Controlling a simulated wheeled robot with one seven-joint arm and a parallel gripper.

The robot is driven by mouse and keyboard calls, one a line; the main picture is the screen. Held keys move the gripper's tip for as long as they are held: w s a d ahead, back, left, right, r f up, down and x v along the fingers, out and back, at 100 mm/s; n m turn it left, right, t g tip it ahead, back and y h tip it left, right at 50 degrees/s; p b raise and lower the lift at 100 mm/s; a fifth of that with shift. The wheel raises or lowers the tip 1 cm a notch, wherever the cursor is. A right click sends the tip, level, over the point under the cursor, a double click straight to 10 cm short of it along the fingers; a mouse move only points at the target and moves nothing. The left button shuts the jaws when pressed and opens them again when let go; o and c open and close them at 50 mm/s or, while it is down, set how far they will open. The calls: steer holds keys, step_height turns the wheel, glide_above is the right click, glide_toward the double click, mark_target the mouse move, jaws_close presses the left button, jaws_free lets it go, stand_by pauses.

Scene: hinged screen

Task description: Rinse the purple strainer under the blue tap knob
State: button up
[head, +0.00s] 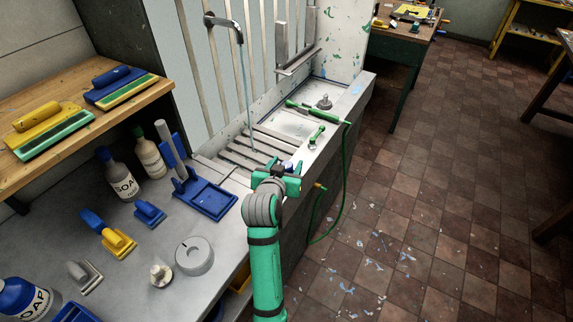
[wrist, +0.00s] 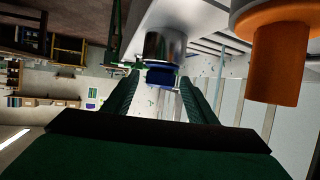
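A blue tap knob (wrist: 161,76) on a metal stem (wrist: 165,46) shows between my fingertips in the wrist view. My gripper (wrist: 158,80) is open, with one finger on each side of the knob and a gap to it. In the head view my gripper (head: 282,172) is at the near rim of the sink (head: 228,178), hiding most of the knob. The curved tap spout (head: 224,22) hangs over the slatted sink, and a thin blue water stream (head: 246,100) falls from it. I see no purple strainer in either view.
An orange knob (wrist: 273,60) is close on the right in the wrist view. A green sprayer (head: 317,110) with a hose lies on the sink edge. Soap bottles (head: 122,178), a blue dustpan (head: 208,198) and brushes crowd the left counter. The tiled floor at right is open.

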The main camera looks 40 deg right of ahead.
steer(key=v, duration=1.1)
steer(key=shift+f, duration=0.1)
